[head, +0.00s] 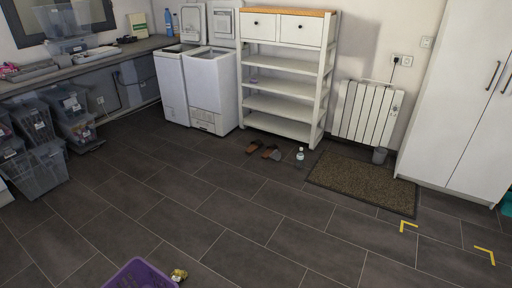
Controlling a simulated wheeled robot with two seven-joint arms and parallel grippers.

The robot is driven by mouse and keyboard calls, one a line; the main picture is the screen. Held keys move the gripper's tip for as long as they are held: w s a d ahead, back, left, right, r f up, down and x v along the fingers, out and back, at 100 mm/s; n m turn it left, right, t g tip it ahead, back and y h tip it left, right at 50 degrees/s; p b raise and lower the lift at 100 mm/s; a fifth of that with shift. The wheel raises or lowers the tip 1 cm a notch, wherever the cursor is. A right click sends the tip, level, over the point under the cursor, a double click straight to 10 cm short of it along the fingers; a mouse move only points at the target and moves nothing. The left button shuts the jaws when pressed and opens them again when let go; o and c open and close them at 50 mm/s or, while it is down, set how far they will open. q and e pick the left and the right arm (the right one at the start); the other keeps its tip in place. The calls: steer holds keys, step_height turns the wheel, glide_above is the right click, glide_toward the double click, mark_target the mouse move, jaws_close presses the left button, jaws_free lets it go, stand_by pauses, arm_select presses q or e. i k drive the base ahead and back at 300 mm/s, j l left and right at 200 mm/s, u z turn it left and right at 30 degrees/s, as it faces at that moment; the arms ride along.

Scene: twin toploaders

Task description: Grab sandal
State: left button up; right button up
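A pair of brown sandals lies on the dark tiled floor in front of the white shelf unit. The left sandal (254,147) is dark brown, and the right sandal (271,152) is lighter brown; they lie side by side, close together. Both look small and far off, so their details are hard to tell. Neither of my grippers shows in the head view.
A brown doormat (364,181) lies farther right, below a white radiator (367,111). The white shelf (283,107) and two toploaders (211,91) stand behind. A purple basket (141,275) is nearest. The middle floor is clear.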

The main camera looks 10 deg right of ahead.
mark_target(256, 144)
steer(key=i+z, duration=0.1)
steer(key=z, duration=0.25)
steer(key=i, duration=1.25)
steer(key=i+j, duration=0.1)
steer(key=i, duration=1.15)
steer(key=i+z, duration=0.1)
steer(key=i, duration=1.15)
steer(key=i+j, duration=0.15)
steer(key=i, duration=1.1)
